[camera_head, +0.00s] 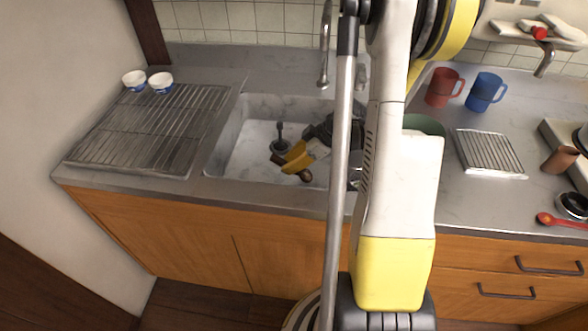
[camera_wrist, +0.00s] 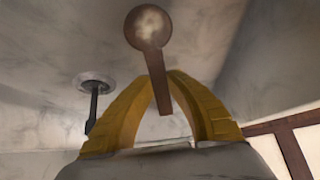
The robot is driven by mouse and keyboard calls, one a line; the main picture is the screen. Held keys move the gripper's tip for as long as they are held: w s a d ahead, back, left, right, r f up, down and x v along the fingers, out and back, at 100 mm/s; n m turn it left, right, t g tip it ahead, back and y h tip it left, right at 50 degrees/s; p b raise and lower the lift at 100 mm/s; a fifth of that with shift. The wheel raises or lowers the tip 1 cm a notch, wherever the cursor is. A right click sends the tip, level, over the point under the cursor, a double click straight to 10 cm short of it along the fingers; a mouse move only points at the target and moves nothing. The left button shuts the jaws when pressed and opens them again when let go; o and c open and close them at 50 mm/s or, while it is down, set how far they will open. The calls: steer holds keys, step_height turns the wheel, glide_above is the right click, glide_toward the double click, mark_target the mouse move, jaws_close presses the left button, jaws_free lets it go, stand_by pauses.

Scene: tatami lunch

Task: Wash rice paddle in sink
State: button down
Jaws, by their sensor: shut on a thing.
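My gripper (camera_head: 294,160) is down inside the sink basin (camera_head: 247,155) at its front part. Its yellow fingers are shut on the rice paddle (camera_head: 305,175), brown and wooden-looking. In the wrist view the paddle (camera_wrist: 164,95) sticks out between the fingertips of my gripper (camera_wrist: 162,80), with its round, paler-centred end (camera_wrist: 149,28) away from the fingers. The paddle is above the basin floor; I cannot tell whether it touches a wall. The metal faucet (camera_head: 324,55) hangs over the back of the sink. No water stream is visible.
A drain with a dark upright rod (camera_head: 281,131) is in the basin. A wire rack (camera_head: 150,128) and two small white bowls (camera_head: 134,80) (camera_head: 161,82) stand left. Red (camera_head: 443,88) and blue mugs (camera_head: 484,92) and a small rack (camera_head: 488,153) are right. My arm hides the sink's right side.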

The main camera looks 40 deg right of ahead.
steer(key=shift+w+a, duration=0.25)
steer(key=shift+w, duration=0.05)
steer(key=shift+s+d, duration=0.15)
steer(key=shift+s+d, duration=0.25)
steer(key=shift+s, duration=0.1)
step_height(320, 180, up, 15)
steer(key=p, duration=1)
steer(key=shift+f, duration=0.2)
stand_by(1.8)
step_height(320, 180, up, 5)
steer(key=p, duration=0.3)
steer(key=shift+p, duration=0.35)
steer(key=shift+w, duration=0.1)
